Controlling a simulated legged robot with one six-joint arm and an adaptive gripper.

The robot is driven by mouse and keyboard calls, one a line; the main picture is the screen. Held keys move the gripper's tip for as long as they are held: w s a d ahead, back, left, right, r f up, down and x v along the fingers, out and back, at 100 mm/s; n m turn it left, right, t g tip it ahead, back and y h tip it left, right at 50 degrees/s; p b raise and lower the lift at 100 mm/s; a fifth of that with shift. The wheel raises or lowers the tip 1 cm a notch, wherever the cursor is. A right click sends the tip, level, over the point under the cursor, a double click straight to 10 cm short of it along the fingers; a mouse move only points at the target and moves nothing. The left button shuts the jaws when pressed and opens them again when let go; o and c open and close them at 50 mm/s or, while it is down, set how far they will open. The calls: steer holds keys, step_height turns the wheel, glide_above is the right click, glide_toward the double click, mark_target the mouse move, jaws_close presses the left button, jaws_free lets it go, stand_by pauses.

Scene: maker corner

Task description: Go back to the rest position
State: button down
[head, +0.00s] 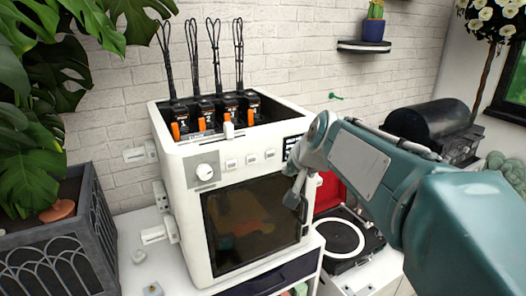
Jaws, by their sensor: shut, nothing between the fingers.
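My arm reaches in from the right side of the head view. My gripper (294,196) is at its far end, in front of the right edge of the white machine (186,240). It is shut, with nothing seen in it. I cannot tell whether it touches the machine. The machine has a dark front window (245,225), a round knob (205,172) and several small buttons. Its top is open, and several black units with orange parts stand inside it.
A planter (60,240) with large leaves stands at the left. A record player (335,238) with a red lid is right of the machine, partly behind my arm. A black rounded device (430,122) stands farther right. A small wall shelf (378,47) holds a cactus pot.

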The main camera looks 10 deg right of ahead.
steer(key=s+f+n+g+h, duration=0.1)
steer(key=s+f, duration=0.4)
steer(key=s, duration=0.7)
steer(key=s+f+n+g, duration=0.2)
steer(key=s+f, duration=0.3)
steer(key=s, duration=0.8)
steer(key=shift+s+a+f+n+h, duration=0.2)
steer(key=shift+a+n+h, duration=0.25)
steer(key=shift+n, duration=0.45)
